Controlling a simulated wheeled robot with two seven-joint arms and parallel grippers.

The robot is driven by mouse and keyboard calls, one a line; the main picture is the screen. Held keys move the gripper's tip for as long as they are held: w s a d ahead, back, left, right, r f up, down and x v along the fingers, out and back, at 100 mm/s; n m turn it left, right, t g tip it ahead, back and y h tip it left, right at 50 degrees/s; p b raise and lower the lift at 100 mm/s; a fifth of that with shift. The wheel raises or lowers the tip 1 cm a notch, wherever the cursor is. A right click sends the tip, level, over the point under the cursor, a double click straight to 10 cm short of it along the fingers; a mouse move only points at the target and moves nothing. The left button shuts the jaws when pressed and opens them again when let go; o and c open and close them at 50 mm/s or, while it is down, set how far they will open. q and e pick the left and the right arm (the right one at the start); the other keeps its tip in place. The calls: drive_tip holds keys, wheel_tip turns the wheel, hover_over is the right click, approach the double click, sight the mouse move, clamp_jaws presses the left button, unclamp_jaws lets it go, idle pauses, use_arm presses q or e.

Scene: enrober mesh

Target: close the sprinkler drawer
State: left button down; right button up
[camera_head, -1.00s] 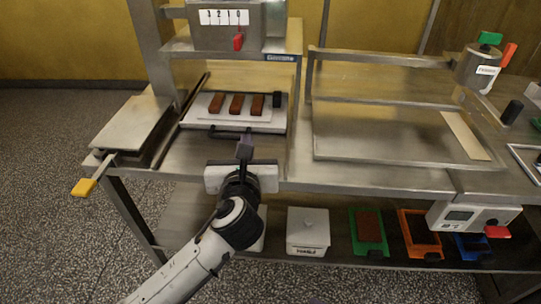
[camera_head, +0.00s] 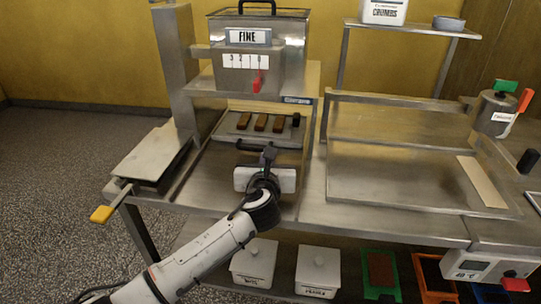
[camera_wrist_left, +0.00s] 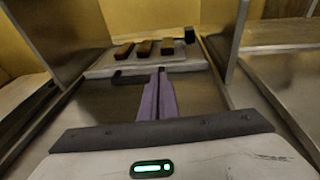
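The sprinkler drawer (camera_head: 290,134) is a pale metal tray under the hopper housing. It sticks out toward me and carries three brown bars in a row and a small black block. Its dark handle (camera_head: 248,146) runs along the front edge. In the left wrist view the drawer (camera_wrist_left: 185,66) lies straight ahead, with its handle (camera_wrist_left: 130,79) just left of the fingertips. My left gripper (camera_head: 269,150) has its fingers together, with the tips at the handle's right part; whether they touch it I cannot tell. My right gripper is not in view.
The hopper (camera_head: 265,45), labelled FINE, stands above the drawer with a red lever (camera_head: 257,82). A flat slab with a yellow handle (camera_head: 102,214) is at left. A framed metal bed (camera_head: 400,175) is at right. White lidded bins (camera_head: 318,270) sit on the lower shelf.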

use_arm(q)
drive_tip(key=shift+w+a+r, duration=0.15)
drive_tip(key=shift+a+r, duration=0.05)
drive_tip(key=shift+r, duration=0.1)
